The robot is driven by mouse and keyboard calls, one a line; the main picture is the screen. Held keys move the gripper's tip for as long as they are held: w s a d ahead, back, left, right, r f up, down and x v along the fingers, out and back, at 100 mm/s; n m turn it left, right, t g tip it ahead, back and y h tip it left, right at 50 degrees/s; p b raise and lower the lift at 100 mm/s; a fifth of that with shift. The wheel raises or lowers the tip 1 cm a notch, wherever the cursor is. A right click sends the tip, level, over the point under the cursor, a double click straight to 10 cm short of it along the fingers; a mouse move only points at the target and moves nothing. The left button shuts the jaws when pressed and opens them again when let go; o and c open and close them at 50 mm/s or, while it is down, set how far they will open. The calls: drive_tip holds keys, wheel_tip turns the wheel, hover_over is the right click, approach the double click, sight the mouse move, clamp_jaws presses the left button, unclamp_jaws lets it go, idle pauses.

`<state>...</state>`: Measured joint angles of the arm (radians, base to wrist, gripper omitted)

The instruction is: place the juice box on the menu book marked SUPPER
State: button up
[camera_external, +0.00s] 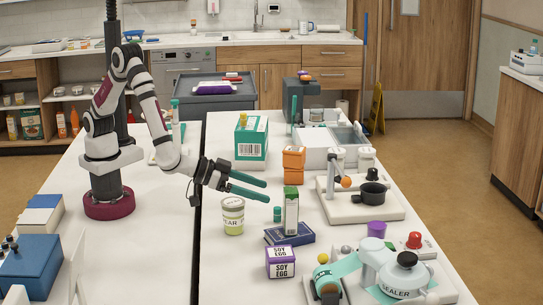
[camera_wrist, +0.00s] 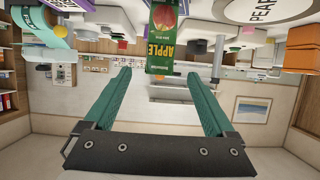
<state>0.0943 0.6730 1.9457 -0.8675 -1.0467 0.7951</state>
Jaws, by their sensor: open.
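The juice box (camera_external: 291,211) is a green and white carton. It appears to stand upright on a dark blue book (camera_external: 306,236) on the table. No word can be read on that book, so I cannot tell if it is the SUPPER one. In the wrist view, which is upside down, the carton (camera_wrist: 164,42) reads APPLE with a red fruit picture. My gripper (camera_external: 267,190) is open and empty, with teal fingers, to the left of the carton's top. In the wrist view the carton lies ahead, between the lines of the fingers (camera_wrist: 159,74), apparently untouched.
A PEAR jar (camera_external: 233,217) stands left of the book, and a purple SOY EGG box (camera_external: 280,263) in front. A small teal cylinder (camera_external: 277,214) is beside the carton. Orange boxes (camera_external: 293,160) stand behind; a sealer (camera_external: 401,278) is at front right.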

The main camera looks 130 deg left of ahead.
drive_tip(key=s+d+r+m+h, duration=0.2)
drive_tip(key=d+r+m+h, duration=0.15)
drive_tip(key=d, duration=0.25)
drive_tip(key=s+d+r+m+h, duration=0.2)
drive_tip(key=d+m+h, duration=0.1)
drive_tip(key=d+h, duration=0.2)
drive_tip(key=s+d+m+g+h, duration=0.2)
drive_tip(key=s+d+m+h, duration=0.15)
drive_tip(key=s, duration=0.45)
drive_tip(key=s+a+m+g+y, duration=0.2)
drive_tip(key=s+a+g, duration=0.1)
drive_tip(key=s, duration=1)
drive_tip(key=s+a+m+g+y, duration=0.2)
drive_tip(key=s+a+g, duration=0.2)
drive_tip(key=s, duration=1)
drive_tip(key=shift+s+m+g, duration=0.2)
drive_tip(key=shift+m+g, duration=0.1)
drive_tip(key=shift+g, duration=0.1)
